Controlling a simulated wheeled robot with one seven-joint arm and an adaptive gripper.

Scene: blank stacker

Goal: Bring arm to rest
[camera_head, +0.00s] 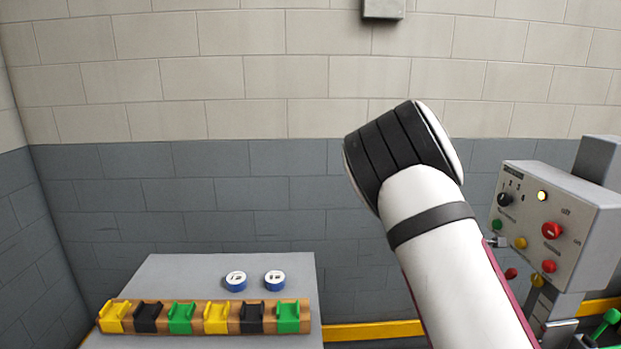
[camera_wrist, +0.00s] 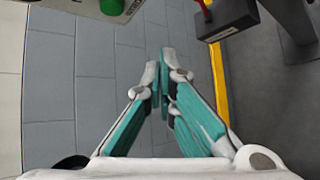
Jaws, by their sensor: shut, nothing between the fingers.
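My arm (camera_head: 440,245) rises from the lower right of the head view, white with black bands, and bends in front of the block wall. My gripper is out of sight in the head view. In the wrist view my gripper (camera_wrist: 162,75) is shut, its teal-padded fingers meeting at the tips with nothing between them. It is clear of any object, with grey wall blocks behind it.
A grey table (camera_head: 225,270) at lower left bears a wooden rack (camera_head: 160,326) with yellow, black and green holders. Two blue-and-white round pieces (camera_head: 236,280) (camera_head: 275,280) lie behind it. A control panel (camera_head: 555,225) with knobs and buttons stands right of my arm.

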